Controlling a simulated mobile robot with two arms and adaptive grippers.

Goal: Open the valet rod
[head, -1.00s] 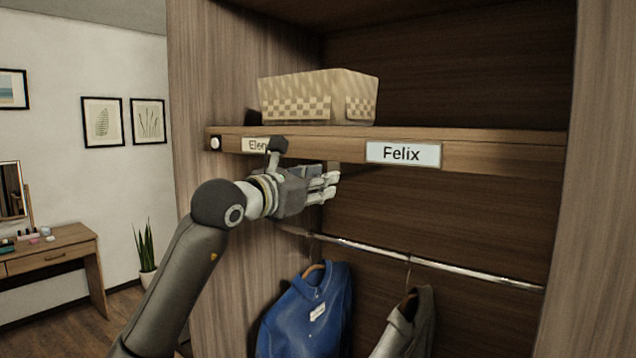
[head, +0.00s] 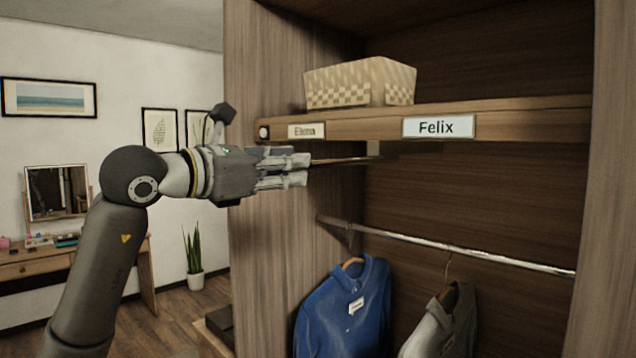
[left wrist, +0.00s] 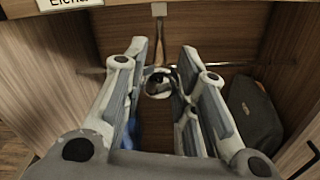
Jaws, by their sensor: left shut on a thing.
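The valet rod (head: 338,161) is a thin bar. It runs from a small pale bracket (head: 373,148) under the shelf out to my left gripper (head: 298,169). My left gripper is shut on its outer end, in front of the closet's left side panel. In the left wrist view a round knob (left wrist: 158,86) at the rod's end sits between the two fingers, with the rod running back to the bracket (left wrist: 159,9). The fingers hide the knob in the head view. My right gripper is not in view.
The shelf (head: 520,119) carries a woven basket (head: 360,82) and name labels "Elena" and "Felix" (head: 438,127). Below, a metal rail (head: 470,256) holds a blue shirt (head: 345,310) and a grey garment (head: 440,325). Open room lies to the left, with a dressing table.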

